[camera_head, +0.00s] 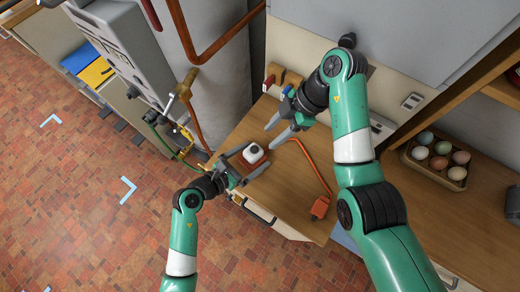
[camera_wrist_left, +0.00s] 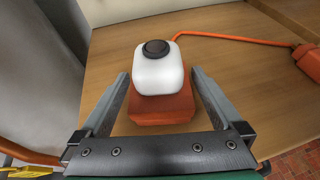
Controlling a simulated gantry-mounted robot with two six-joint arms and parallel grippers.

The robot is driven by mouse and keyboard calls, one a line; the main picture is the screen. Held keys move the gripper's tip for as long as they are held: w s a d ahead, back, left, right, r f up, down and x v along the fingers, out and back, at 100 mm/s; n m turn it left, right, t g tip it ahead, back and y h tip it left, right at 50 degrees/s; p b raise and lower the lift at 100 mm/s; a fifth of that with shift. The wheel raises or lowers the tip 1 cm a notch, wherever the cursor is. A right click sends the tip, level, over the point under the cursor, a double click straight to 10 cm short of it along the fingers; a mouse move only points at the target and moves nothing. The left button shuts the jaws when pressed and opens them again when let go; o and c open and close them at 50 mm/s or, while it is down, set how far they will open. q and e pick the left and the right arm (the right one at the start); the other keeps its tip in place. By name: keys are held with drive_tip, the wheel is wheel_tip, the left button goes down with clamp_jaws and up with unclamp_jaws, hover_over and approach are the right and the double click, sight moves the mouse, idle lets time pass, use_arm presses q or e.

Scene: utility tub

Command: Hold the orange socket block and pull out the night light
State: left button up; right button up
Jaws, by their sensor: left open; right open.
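The orange socket block (camera_head: 257,164) lies on the wooden counter, with the white night light (camera_head: 253,153) seated on it. In the left wrist view the night light (camera_wrist_left: 158,72) has a dark round cap and covers part of the socket block (camera_wrist_left: 162,109). My left gripper (camera_head: 240,166) is open, with one finger on each side of the block; I cannot tell whether they touch it. It also shows in the left wrist view (camera_wrist_left: 160,95). My right gripper (camera_head: 276,132) is open and empty, above the counter just behind and right of the night light.
An orange cord (camera_head: 313,165) runs from the block to an orange plug (camera_head: 320,207) near the counter's front. An egg tray (camera_head: 428,178) stands on the right. Pipes and a brass valve (camera_head: 184,92) are close on the left. The counter's front edge is near my left gripper.

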sight(261, 151)
use_arm(q)
drive_tip(key=x, duration=0.4)
